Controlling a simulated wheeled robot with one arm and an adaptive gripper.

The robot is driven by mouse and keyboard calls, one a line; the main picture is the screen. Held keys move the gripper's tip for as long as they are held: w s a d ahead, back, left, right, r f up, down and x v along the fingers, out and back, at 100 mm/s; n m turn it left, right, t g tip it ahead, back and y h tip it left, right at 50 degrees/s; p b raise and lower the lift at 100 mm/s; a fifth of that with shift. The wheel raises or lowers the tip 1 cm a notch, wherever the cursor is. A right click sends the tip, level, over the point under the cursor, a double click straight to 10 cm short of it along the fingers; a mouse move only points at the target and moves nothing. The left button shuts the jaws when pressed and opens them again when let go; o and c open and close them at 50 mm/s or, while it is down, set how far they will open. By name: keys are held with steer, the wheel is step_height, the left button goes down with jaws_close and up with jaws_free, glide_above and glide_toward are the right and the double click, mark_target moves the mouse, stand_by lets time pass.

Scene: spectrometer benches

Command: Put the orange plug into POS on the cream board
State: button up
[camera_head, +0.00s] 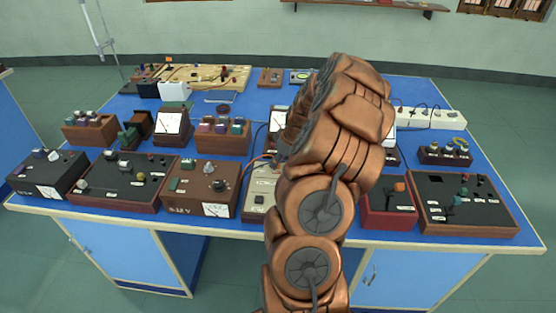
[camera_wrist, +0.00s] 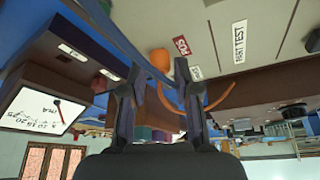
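The cream board (camera_head: 259,203) is at the front middle of the bench in the head view, mostly hidden by my arm. In the wrist view the cream board (camera_wrist: 205,20) fills the upper middle, with a red POS label (camera_wrist: 181,46) and a TEST label. The orange plug (camera_wrist: 159,61) shows beside the POS label, just past my fingertips; whether it is seated in a socket cannot be told. An orange lead (camera_wrist: 205,106) curves nearby. My gripper (camera_wrist: 159,75) appears open, with gaps on both sides of the plug. My arm hides it in the head view.
A brown meter box (camera_head: 202,190) stands left of the board, a red box (camera_head: 388,211) with an orange knob to the right. A black-topped panel (camera_head: 466,203) is at the far right. Several instruments crowd the blue bench (camera_head: 330,234); little is clear.

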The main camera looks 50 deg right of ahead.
steer(key=shift+o, duration=1.4)
steer(key=v, duration=1.2)
